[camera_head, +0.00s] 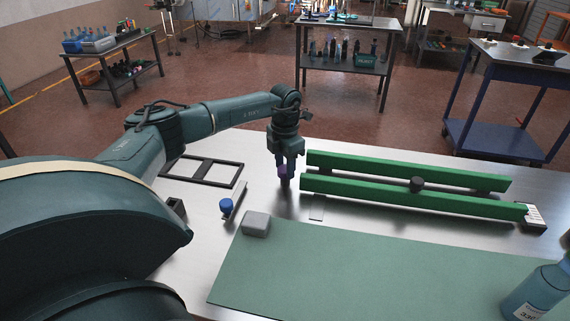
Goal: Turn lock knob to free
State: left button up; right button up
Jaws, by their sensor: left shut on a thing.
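My left gripper (285,180) points straight down just off the left end of the two green rails (400,192). It is shut on a small purple piece (283,170), mostly hidden by the fingers; I cannot tell whether this is the lock knob. A dark round knob (417,184) sits at the front rail, right of its middle, well to the right of the gripper. A blue round knob (226,205) stands on a thin metal strip left of and nearer than the gripper. Which knob is the lock knob is not clear. My right gripper is out of view.
A grey block (256,224) sits on the green mat (370,270) in front. A black frame (203,171) lies at the left. A blue bottle (537,293) stands at the right front, and a small labelled box (535,218) is at the rails' right end.

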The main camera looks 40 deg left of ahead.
aim_at(285, 168)
pick_arm(q)
jog(key=o, duration=1)
jog(key=shift+c, duration=0.2)
notch_tip(285, 168, up, 13)
jog(key=b, duration=0.1)
jog(key=shift+b, duration=0.35)
jog(key=shift+r, duration=0.1)
